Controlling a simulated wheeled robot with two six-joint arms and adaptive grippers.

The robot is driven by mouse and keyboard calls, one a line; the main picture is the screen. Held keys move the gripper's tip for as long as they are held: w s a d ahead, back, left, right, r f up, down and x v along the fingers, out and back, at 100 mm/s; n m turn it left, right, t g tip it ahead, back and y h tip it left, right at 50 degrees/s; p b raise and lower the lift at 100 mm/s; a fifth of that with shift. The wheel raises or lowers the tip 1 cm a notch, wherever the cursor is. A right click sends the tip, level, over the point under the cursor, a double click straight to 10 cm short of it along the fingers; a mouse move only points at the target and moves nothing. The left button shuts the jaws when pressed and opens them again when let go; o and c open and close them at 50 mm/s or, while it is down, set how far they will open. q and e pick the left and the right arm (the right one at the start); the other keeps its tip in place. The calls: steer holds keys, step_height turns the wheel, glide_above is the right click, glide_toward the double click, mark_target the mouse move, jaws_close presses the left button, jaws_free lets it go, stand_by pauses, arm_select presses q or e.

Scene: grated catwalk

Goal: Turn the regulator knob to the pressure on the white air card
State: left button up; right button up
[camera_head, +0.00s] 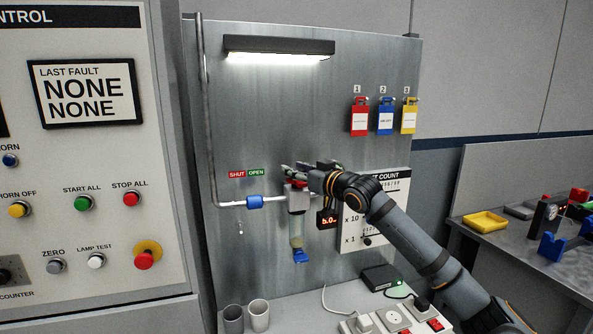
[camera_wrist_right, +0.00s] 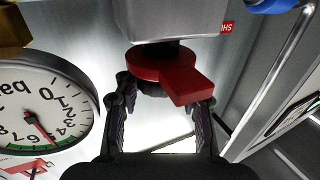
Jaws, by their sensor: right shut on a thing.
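The regulator (camera_head: 297,203) hangs on the metal panel, with a clear bowl and blue bottom below it. My right gripper (camera_head: 312,172) is at its top, shut on the knob. In the right wrist view, the gripper fingers (camera_wrist_right: 163,112) close around the dark knob (camera_wrist_right: 152,88), mostly hidden beside a red collar with a tab (camera_wrist_right: 160,63). The round pressure gauge (camera_wrist_right: 45,100) is marked in bar; its red needle points at about 5, between the 4 and 6. I cannot identify the white air card. My left gripper is not in view.
A pipe with a blue fitting (camera_head: 255,202) runs in from the left, under SHUT and OPEN labels (camera_head: 246,173). A white count board (camera_head: 394,187) is partly behind my right arm. Cups (camera_head: 259,315) and a power strip (camera_head: 393,319) stand below.

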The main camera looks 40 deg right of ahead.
steer(key=o, duration=1)
steer(key=shift+o, duration=1)
steer(key=shift+a, duration=0.1)
steer(key=shift+w+h, duration=0.1)
steer(key=shift+h, duration=0.2)
